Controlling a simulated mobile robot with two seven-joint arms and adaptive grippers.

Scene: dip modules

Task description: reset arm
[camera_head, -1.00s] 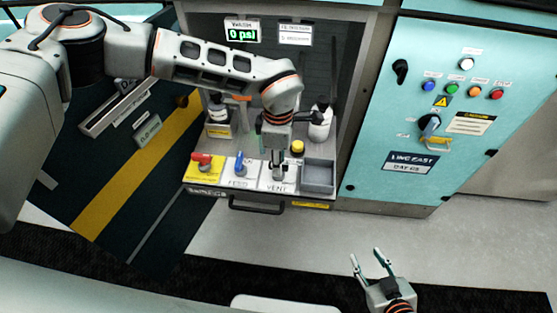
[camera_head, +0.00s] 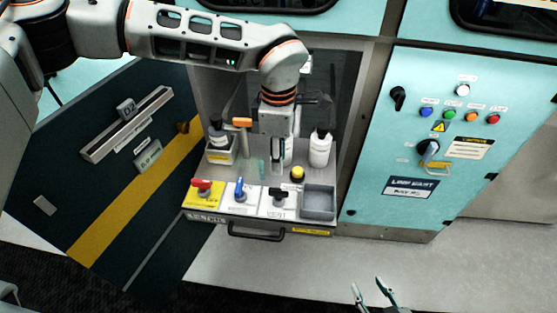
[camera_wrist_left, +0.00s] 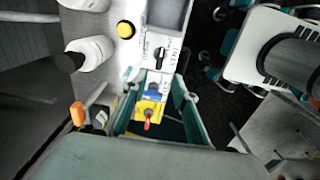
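My left gripper (camera_head: 276,160) hangs above the cabinet's worktop, behind the black VENT handle (camera_head: 277,194), touching none of the handles. In the left wrist view its two teal fingers (camera_wrist_left: 160,88) stand apart with nothing held. The blue FEED handle (camera_head: 240,187) and red handle (camera_head: 202,186) are left of the VENT handle. In the left wrist view the black handle (camera_wrist_left: 160,58) lies beyond the fingertips, and the blue and red handles show between the fingers. My right gripper (camera_head: 374,292) shows at the bottom edge, fingers apart and empty, partly cut off.
A white bottle (camera_head: 320,149), a yellow button (camera_head: 297,173) and a grey tray (camera_head: 319,215) are right of my left gripper. Another bottle (camera_head: 217,133) and an orange-handled item (camera_head: 239,122) stand left. A teal control panel (camera_head: 440,100) is at right. Floor in front is clear.

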